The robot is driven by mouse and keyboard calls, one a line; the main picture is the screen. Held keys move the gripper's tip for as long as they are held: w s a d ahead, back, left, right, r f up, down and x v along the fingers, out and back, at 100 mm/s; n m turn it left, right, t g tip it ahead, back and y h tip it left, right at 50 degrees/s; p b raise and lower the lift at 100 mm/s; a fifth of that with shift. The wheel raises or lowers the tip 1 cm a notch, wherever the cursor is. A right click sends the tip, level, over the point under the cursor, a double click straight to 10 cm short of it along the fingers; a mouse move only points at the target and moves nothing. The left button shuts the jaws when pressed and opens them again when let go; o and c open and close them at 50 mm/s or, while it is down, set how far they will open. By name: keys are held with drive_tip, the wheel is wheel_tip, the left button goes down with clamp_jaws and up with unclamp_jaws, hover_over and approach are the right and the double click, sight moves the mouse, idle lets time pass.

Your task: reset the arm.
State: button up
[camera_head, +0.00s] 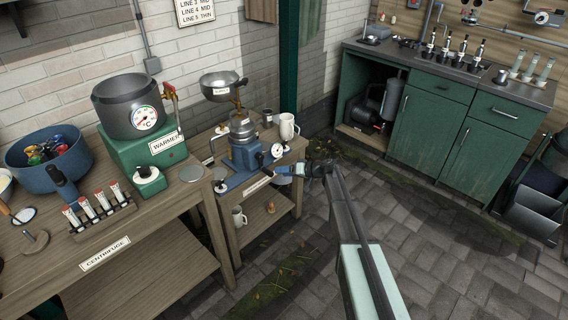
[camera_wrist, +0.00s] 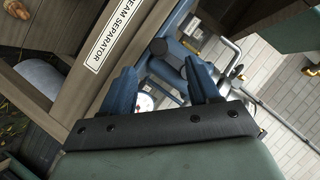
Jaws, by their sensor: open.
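My gripper (camera_wrist: 162,85) is open in the wrist view, with its two blue fingers apart. No object is seen held between them. In the head view my gripper (camera_head: 300,170) is small, at the end of my arm, just right of the blue cream separator (camera_head: 243,150). The separator's blue parts and a round dial (camera_wrist: 145,103) show beyond the fingers in the wrist view. I cannot tell whether the fingers touch it.
A label plate reading "...eam separator" (camera_wrist: 118,32) is on the wooden table edge near my fingers. A white jug (camera_head: 287,127) stands behind the separator. The warmer (camera_head: 140,145) and a rack of tubes (camera_head: 100,213) are to the left. Open paved floor (camera_head: 440,245) lies right.

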drive_tip(key=s+d+f+m+g+h, duration=0.2)
drive_tip(key=s+d+f+h, duration=0.3)
drive_tip(key=s, duration=0.6)
drive_tip(key=s+d+f+m+g+h, duration=0.1)
drive_tip(key=s+d+f+g+h, duration=0.15)
drive_tip(key=s+f, duration=0.65)
drive_tip(key=s+d+f+m+g+h, duration=0.2)
drive_tip(key=s+d+f, duration=0.2)
drive_tip(key=s, duration=0.9)
drive_tip(key=s+d+f+g+h, duration=0.1)
drive_tip(key=s+f, duration=0.1)
drive_tip(key=s, duration=0.9)
drive_tip(key=s+d+f+g+h, duration=0.1)
drive_tip(key=s+f+g, duration=0.1)
drive_tip(key=s, duration=1)
drive_tip(key=s+d+f+n+g+h, duration=0.1)
drive_tip(key=s+f+g, duration=0.1)
drive_tip(key=s, duration=1)
drive_tip(key=shift+d+f, duration=0.25)
drive_tip(key=shift+f, duration=0.45)
